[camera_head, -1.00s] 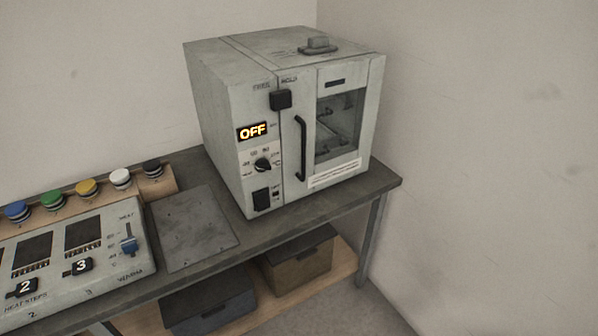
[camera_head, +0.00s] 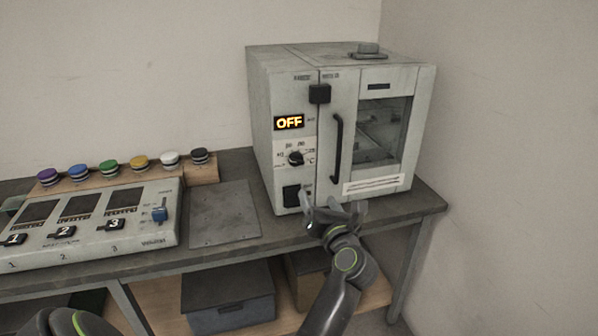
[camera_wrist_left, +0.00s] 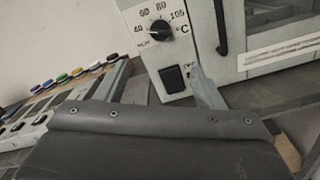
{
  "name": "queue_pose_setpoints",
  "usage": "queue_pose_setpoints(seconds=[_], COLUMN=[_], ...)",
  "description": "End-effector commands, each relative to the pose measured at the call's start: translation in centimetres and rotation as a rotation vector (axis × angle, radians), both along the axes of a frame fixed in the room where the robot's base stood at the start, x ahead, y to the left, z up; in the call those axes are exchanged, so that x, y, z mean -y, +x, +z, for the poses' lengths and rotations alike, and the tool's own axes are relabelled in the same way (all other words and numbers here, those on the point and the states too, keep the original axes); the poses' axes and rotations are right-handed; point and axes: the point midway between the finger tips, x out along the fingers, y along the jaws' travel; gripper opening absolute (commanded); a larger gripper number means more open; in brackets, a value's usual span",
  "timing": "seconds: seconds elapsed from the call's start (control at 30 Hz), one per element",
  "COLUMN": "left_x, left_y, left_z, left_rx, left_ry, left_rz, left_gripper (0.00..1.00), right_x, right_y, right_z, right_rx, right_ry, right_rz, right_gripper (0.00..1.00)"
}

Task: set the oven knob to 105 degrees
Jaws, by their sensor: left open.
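The oven (camera_head: 285,75) stands at the back of the bench, its orange display (camera_head: 289,122) reading OFF. The black oven knob (camera_head: 295,158) is on its front panel below the display. In the left wrist view the knob (camera_wrist_left: 161,30) shows near the top, with 40, 60, 80 and 105 marked around it; its exact pointing is too small to tell. My left gripper (camera_head: 335,208) is open and empty, in front of the oven's lower front, below and right of the knob and apart from it. My right gripper is not seen.
A black switch (camera_head: 291,196) sits below the knob, and the door handle (camera_head: 337,148) stands out to its right. A grey plate (camera_head: 223,214) and a control box (camera_head: 150,225) with numbered switches lie left of the oven. Colored caps stand on a wooden rack (camera_head: 203,172).

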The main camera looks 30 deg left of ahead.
Motion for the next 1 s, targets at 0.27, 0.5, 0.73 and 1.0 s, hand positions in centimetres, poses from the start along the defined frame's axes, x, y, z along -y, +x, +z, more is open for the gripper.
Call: queue_pose_setpoints(seconds=[0.27, 0.5, 0.73, 1.0], left_x=[-1.5, -5.0, -8.7, -11.8], left_y=[1.3, 4.2, 7.4, 10.1], left_z=[0.6, 0.7, 0.6, 0.4], left_rx=[0.022, 0.02, 0.018, 0.018], left_ry=[-0.037, -0.034, -0.035, -0.036], left_rz=[-0.002, 0.0, 0.0, -0.001], left_gripper=[0.62, 0.62, 0.62, 0.62], right_x=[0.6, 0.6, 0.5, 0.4], right_y=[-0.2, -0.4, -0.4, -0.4], right_z=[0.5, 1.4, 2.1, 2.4], right_rx=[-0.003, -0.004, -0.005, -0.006], right_ry=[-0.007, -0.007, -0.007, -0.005], right_rz=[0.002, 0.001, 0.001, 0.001], right_gripper=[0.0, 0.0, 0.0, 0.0])
